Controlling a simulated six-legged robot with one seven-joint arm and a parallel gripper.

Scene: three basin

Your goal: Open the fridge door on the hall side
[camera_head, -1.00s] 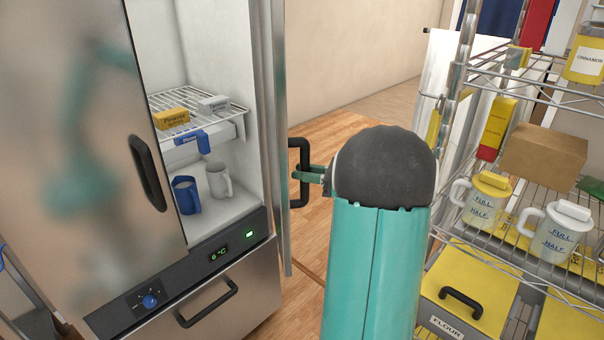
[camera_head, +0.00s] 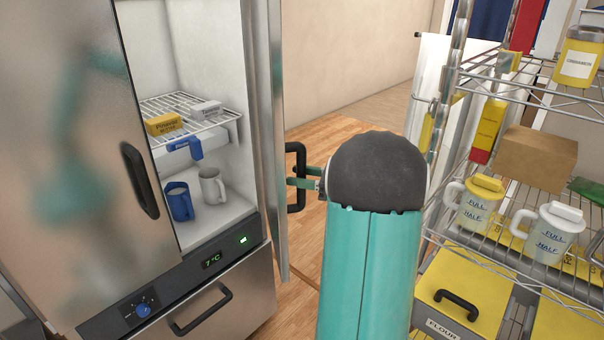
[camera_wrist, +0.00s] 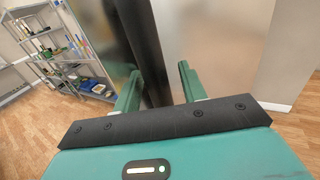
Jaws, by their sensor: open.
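The fridge (camera_head: 215,300) stands at left in the head view. Its right-hand door (camera_head: 264,130) is swung wide open and shows nearly edge-on. The black handle (camera_head: 299,150) of that door is on its right face. My gripper (camera_head: 293,183) is at the handle; my arm's dark rounded joint hides part of it. In the wrist view the green fingers of my gripper (camera_wrist: 158,88) are apart, with the black handle (camera_wrist: 142,45) between them. I cannot tell if they touch it. The left door (camera_head: 70,150) is closed, with its own black handle (camera_head: 140,180).
Inside the fridge are a wire shelf (camera_head: 190,118) with butter boxes, a blue mug (camera_head: 179,203) and a white mug (camera_head: 211,187). A wire rack (camera_head: 480,262) with jugs, a cardboard box (camera_head: 537,160) and yellow-lidded bins stands close on the right. Wooden floor (camera_head: 330,140) is clear behind.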

